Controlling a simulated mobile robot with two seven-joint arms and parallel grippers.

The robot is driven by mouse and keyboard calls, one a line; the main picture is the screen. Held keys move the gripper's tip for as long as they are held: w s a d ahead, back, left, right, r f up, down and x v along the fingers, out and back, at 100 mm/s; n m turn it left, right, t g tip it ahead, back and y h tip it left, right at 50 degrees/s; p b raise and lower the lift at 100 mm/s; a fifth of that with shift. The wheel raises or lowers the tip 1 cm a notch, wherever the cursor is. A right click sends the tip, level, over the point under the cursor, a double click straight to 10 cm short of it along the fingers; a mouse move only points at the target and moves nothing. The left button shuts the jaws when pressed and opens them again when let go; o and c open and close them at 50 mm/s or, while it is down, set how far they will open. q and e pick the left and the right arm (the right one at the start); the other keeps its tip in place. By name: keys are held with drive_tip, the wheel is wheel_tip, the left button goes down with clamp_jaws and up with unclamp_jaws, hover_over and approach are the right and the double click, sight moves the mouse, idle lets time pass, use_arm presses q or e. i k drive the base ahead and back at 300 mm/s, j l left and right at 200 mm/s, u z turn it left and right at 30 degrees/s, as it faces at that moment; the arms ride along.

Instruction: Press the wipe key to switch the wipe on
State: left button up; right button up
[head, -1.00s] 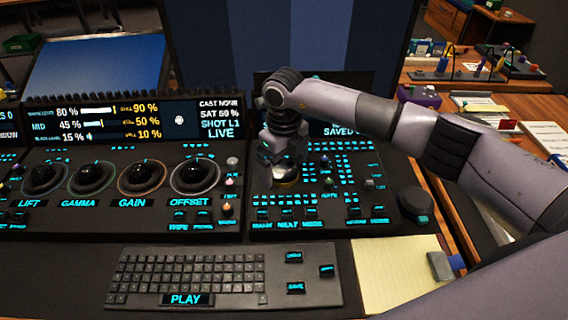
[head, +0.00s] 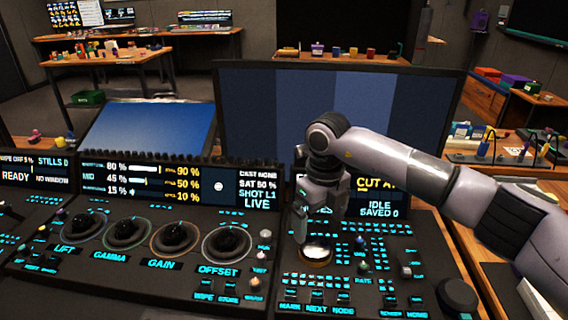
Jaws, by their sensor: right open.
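The wipe key (head: 206,286) is a small dark key with a cyan-lit edge, just above its WIPE label, below the OFFSET trackball on the panel (head: 150,272). My right gripper (head: 314,238) points down above a round knob with a pale, bright top (head: 317,252), to the right of and behind the wipe key. It is open, and its fingers are partly hidden by its own body. I cannot tell whether the fingertips touch the knob. A left display (head: 35,168) seems to read "WIPE OFF". My left gripper is not in view.
Several trackballs, including the OFFSET one (head: 227,243), stand left of my right gripper. STORE (head: 229,287) is close beside the wipe key. A large dark knob (head: 457,294) stands at the right. A tall monitor (head: 260,110) rises behind the panel.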

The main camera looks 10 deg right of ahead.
sight(205, 284)
drive_tip(key=k, duration=1)
